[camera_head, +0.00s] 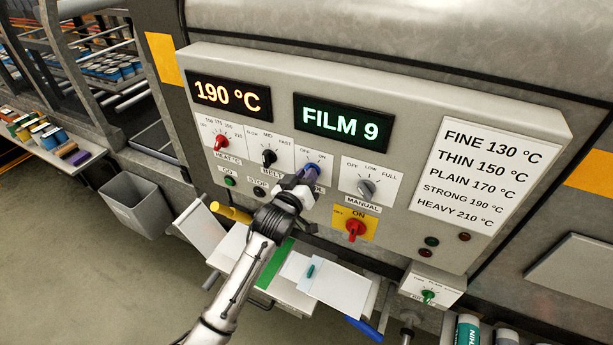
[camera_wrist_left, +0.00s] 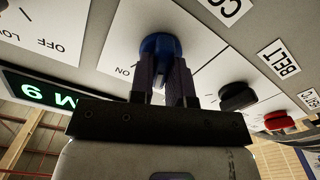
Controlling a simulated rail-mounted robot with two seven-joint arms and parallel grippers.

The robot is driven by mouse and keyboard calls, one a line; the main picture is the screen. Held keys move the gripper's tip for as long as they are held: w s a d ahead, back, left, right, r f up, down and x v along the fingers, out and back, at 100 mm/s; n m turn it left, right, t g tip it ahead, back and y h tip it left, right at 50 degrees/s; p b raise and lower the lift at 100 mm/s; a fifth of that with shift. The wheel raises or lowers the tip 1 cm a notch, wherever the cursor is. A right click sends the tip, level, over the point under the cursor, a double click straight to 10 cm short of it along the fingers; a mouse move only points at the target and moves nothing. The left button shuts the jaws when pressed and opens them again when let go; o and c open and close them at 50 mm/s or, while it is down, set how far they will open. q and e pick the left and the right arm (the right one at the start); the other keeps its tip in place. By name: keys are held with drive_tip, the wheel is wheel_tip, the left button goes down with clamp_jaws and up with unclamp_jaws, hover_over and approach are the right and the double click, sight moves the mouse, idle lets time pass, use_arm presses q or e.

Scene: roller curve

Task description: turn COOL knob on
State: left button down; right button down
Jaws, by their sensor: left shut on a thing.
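The blue COOL knob (camera_head: 311,169) is on the white OFF/ON plate of the control panel, right of the black BELT knob. My left gripper (camera_head: 305,179) reaches up to it from below and hides part of the knob and of the COOL label. In the left wrist view, the two dark fingers (camera_wrist_left: 166,75) are shut on the blue knob (camera_wrist_left: 158,45), one on each side. The ON mark shows beside the knob there. The knob's pointer is hidden, so I cannot tell its setting. My right gripper is in neither view.
The red HEAT knob (camera_head: 221,142) and black BELT knob (camera_head: 269,157) are to the left. The grey MANUAL knob (camera_head: 366,188) and red switch (camera_head: 355,230) are close on the right. A shelf with papers (camera_head: 340,288) is below the panel.

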use_arm(q)
drive_tip(key=shift+d+m+p, duration=0.15)
drive_tip(key=shift+m+p, duration=0.6)
drive_tip(key=shift+m, duration=3.85)
drive_tip(key=shift+s, duration=0.1)
drive_tip(key=c, duration=1.1)
unclamp_jaws()
